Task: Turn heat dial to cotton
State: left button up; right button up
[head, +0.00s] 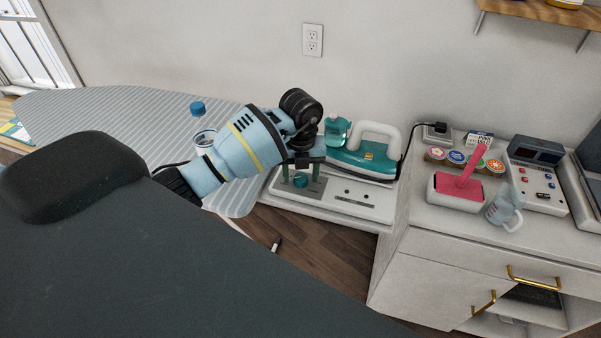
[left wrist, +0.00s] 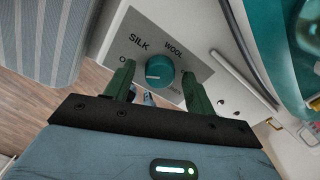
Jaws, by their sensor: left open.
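The heat dial (left wrist: 159,71) is a round teal knob with a pale pointer line, on a grey plate (left wrist: 134,42) lettered SILK and WOOL. Other lettering is partly hidden by my fingers. The dial also shows in the head view (head: 300,181) on the front of the white iron station (head: 345,203). My left gripper (left wrist: 160,84) is open, with one green finger on each side of the dial. In the head view my left gripper (head: 303,170) is over the station's left end. I cannot tell whether the fingers touch the dial. My right gripper is not in view.
A teal and white iron (head: 365,157) rests on the station just behind the dial. A striped ironing board (head: 110,112) lies to the left. A cabinet at the right holds a pink-handled tool (head: 462,188), a clear jug (head: 505,207) and a control box (head: 538,178).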

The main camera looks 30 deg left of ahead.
pick_arm(q)
jog(key=c, duration=1)
